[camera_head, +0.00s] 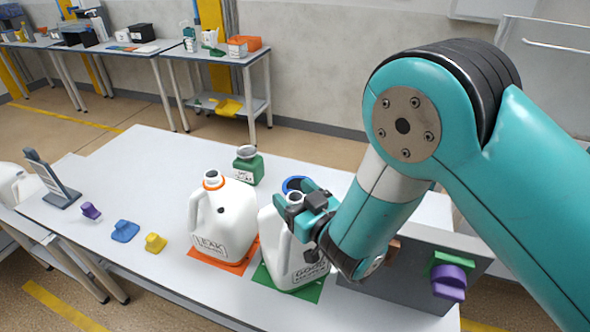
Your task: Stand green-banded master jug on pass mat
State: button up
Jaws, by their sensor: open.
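A white jug (290,255) with a label reading "GOOD" stands upright on the green mat (313,293). My gripper (308,212) is open at its neck and handle top, and the fingers hide much of the neck. I cannot see a green band on it, and cannot tell whether the fingers touch it. A second white jug (232,212) with an orange band at its neck and a "LEAK" label stands upright to the left on the orange mat (240,266).
A blue ring (293,184) shows behind the gripper. A green jar (249,168) stands behind the jugs. Purple, blue (125,231) and yellow (155,243) pieces lie left. A grey panel (400,275) with a purple knob (449,283) stands right.

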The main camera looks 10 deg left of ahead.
notch_tip(320, 180, up, 20)
jog(key=p, duration=1.4)
jog(key=shift+f+p, duration=0.15)
jog(key=shift+p, duration=0.25)
